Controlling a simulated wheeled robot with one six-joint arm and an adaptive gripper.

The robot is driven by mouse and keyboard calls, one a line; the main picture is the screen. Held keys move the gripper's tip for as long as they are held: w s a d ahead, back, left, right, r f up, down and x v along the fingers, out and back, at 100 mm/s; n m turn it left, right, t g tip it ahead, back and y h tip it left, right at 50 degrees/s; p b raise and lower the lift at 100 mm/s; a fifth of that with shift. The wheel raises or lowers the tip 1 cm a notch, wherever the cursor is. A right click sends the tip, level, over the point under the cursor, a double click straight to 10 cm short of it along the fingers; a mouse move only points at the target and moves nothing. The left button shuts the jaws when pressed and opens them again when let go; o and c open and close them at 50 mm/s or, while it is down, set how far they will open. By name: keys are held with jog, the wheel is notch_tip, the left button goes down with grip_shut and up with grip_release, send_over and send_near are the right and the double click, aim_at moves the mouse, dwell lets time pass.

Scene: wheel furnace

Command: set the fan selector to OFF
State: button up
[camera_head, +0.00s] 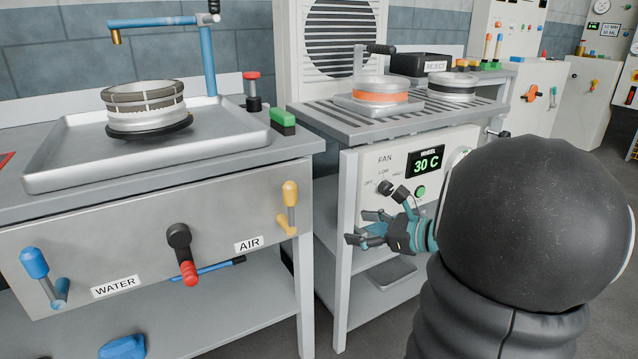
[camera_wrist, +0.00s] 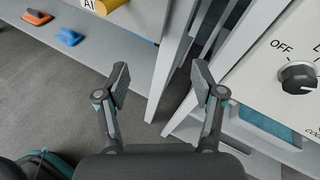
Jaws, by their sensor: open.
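The fan selector is a dark round knob (camera_head: 385,187) on the white panel under the wheel stand, labelled FAN, with OFF, LOW and HIGH around it. In the wrist view the knob (camera_wrist: 298,78) is at the right edge, below and right of the word OFF. I cannot tell surely which label it points to. My gripper (camera_head: 360,229) is open and empty, below and slightly left of the knob in the head view, apart from it. In the wrist view my gripper's fingers (camera_wrist: 161,84) are spread, with the knob to their right.
A green-lit display (camera_head: 426,162) reads 30 C, with a green button (camera_head: 420,192) below it. The stand's grey leg (camera_head: 345,235) is close to my gripper. At left stands a bench (camera_head: 150,215) with WATER and AIR levers. Grey floor shows between bench and stand.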

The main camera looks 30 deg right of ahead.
aim_at(390, 190)
jog(key=s+d+m+t+h, duration=0.2)
jog(key=d+m+t+h, duration=0.5)
jog(key=d, duration=1)
jog(key=w, duration=0.4)
jog(key=w+m+g, duration=0.1)
jog(key=w, duration=0.4)
jog(key=w+a+g+y, duration=0.1)
jog(key=w, duration=0.3)
jog(key=shift+w+f+m+p, duration=0.15)
jog(key=shift+f+m+p, duration=0.15)
jog(key=shift+m, duration=0.1)
